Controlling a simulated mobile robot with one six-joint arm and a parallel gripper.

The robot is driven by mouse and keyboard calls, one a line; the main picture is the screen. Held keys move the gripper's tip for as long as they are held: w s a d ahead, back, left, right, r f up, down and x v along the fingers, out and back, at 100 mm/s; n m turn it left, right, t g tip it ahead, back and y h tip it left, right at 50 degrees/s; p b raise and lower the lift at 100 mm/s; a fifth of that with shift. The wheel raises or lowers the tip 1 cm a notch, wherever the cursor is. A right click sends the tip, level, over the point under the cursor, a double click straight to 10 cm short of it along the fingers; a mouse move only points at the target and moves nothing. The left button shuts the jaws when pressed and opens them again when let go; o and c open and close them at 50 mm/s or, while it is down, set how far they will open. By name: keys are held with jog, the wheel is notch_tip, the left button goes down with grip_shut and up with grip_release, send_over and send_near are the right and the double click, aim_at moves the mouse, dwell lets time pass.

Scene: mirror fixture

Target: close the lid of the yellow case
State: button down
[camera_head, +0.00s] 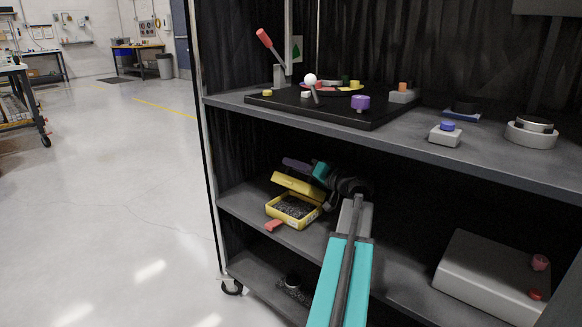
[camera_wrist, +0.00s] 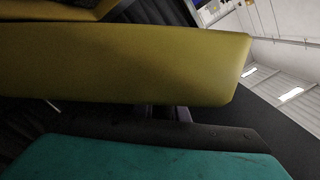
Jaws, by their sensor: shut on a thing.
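The yellow case (camera_head: 293,210) sits on the middle shelf, with dark contents showing inside. Its lid (camera_head: 298,184) stands open, tilted up at the back of the case. In the wrist view the yellow lid (camera_wrist: 130,62) fills a broad band across the picture. My gripper (camera_head: 301,168) is at the upper edge of the lid, shut on it. The contact itself is mostly hidden. A teal and dark part of my gripper lies along the bottom of the wrist view, just below the lid.
A small red piece (camera_head: 274,225) lies at the shelf edge in front of the case. A grey box (camera_head: 490,277) with red knobs stands on the right of this shelf. The upper shelf (camera_head: 430,135) above holds several small fixtures. Open floor lies to the left.

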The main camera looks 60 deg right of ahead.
jog(key=shift+s+d+f, duration=0.1)
jog(key=shift+f, duration=0.35)
jog(key=c, duration=1.8)
grip_release()
jog(key=shift+f, duration=0.1)
jog(key=shift+o, duration=0.2)
jog(key=shift+r, duration=0.25)
jog(key=s+a+p, duration=0.1)
jog(key=s+p, duration=0.3)
jog(key=s, duration=0.9)
jog(key=shift+s+a, duration=0.15)
jog(key=shift+s, duration=0.15)
jog(key=shift+s+f, duration=0.1)
